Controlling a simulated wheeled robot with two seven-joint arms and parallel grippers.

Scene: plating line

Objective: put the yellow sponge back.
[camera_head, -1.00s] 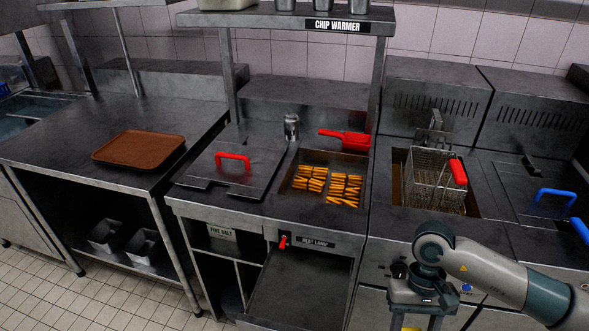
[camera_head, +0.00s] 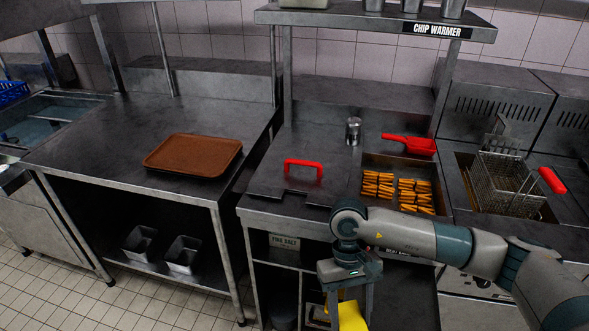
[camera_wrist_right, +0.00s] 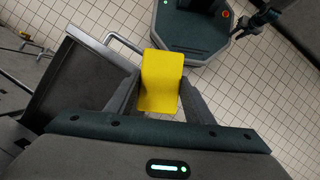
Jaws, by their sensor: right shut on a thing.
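The yellow sponge (camera_wrist_right: 161,82) is held between the fingers of my right gripper (camera_wrist_right: 158,98) in the right wrist view, above the tiled floor. In the head view part of the sponge (camera_head: 351,317) shows at the bottom edge, below my right gripper (camera_head: 350,300). The gripper points down in front of the chip warmer counter. My left gripper does not show in any view.
A brown tray (camera_head: 193,155) lies on the steel table at left. The chip warmer holds chips (camera_head: 398,190), with a red scoop (camera_head: 410,143) and a shaker (camera_head: 353,131) behind. A fryer basket (camera_head: 507,184) stands at right. A sink (camera_head: 45,117) is at far left.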

